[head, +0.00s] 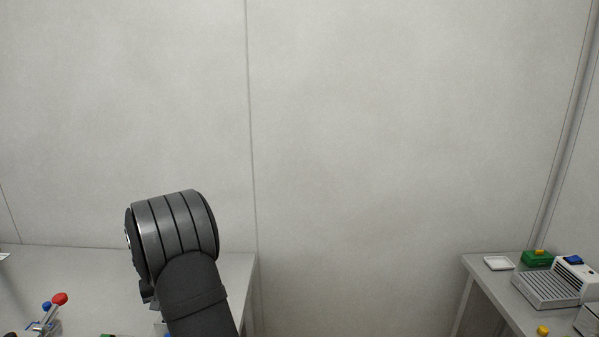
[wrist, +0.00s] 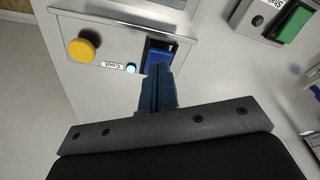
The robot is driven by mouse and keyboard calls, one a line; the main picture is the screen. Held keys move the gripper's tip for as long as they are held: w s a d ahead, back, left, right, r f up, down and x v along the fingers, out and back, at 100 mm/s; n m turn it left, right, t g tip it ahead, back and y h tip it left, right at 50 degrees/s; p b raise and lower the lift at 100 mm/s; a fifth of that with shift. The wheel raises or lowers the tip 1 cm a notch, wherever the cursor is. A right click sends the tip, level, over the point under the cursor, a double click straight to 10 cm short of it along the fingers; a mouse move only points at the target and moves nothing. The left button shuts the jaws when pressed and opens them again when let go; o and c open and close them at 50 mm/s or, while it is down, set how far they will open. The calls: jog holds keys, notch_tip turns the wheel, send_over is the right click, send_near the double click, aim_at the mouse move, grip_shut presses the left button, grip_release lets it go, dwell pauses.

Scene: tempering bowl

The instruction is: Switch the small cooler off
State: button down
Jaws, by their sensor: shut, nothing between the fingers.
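In the wrist view a pale metal panel labelled "Cool" (wrist: 113,66) carries a blue rocker switch (wrist: 159,56) in a dark recess. A small round light (wrist: 130,68) between label and switch glows blue. My gripper (wrist: 158,72) is shut and empty, its blue fingers pointing at the switch. The fingertips overlap the lower part of the switch in the picture; I cannot tell whether they touch it. In the head view my arm hides the gripper and the panel.
A yellow knob (wrist: 83,47) sticks out left of the label. A green switch (wrist: 294,24) sits on another panel at the upper right. In the head view, a vented unit (head: 546,288) and a white dish (head: 498,263) stand on the right bench.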

jog(key=shift+f, duration=0.55)
dwell(0.4)
jog(key=shift+r, duration=3.5)
notch_tip(320, 180, down, 7)
jog(key=shift+f, duration=0.1)
jog(key=shift+r, duration=0.25)
